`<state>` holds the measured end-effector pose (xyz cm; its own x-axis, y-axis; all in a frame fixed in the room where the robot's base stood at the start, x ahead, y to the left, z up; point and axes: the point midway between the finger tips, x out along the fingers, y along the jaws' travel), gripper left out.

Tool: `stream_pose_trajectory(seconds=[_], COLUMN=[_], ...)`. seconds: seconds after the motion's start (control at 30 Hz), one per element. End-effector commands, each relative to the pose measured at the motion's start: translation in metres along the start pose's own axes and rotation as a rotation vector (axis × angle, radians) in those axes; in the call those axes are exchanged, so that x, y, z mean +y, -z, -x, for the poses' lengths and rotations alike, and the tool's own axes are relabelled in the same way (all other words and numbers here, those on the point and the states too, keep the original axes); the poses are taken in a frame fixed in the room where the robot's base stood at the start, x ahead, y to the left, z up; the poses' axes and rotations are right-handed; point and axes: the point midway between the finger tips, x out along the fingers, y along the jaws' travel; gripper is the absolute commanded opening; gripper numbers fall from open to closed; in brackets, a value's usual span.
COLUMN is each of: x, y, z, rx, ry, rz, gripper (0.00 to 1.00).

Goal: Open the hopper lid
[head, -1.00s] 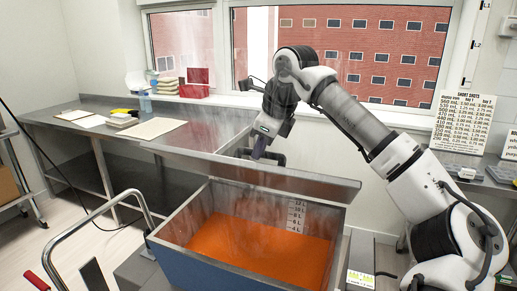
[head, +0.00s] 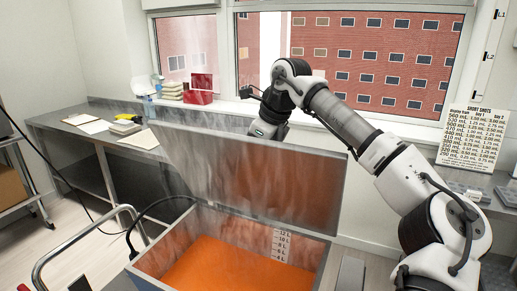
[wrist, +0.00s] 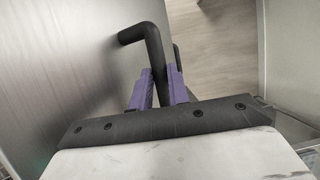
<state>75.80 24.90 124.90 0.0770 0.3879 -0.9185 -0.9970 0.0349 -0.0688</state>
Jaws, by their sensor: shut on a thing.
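The hopper (head: 312,245) is an open-topped metal box with orange contents and a litre scale on its inner wall. Its lid (head: 240,170) is a wide grey metal panel standing raised at the far side, its streaked inner face towards the head camera. The lid's outer face (wrist: 60,90) fills the left of the wrist view. My gripper (wrist: 160,90) has purple fingers shut on the black bar handle (wrist: 148,45) of the lid. In the head view the lid hides my fingers and the handle; only my wrist shows above the lid's top edge.
A metal bench (head: 60,118) with papers stands behind at the left. A bent metal rail (head: 85,240) is at the front left of the hopper. A black cable (head: 165,200) runs beside the hopper's left side. A window is behind my arm.

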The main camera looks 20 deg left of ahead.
Motion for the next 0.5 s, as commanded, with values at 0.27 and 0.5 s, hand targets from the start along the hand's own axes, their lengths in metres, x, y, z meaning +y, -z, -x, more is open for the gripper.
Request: stream_pose_trajectory(seconds=[0.27, 0.5], x=[-0.003, -0.0024], y=[0.0063, 0.0049], z=[-0.0075, -0.007], rx=[0.016, 0.014], ry=[-0.003, -0.002], rz=[-0.008, -0.006], gripper=[0.0, 0.39])
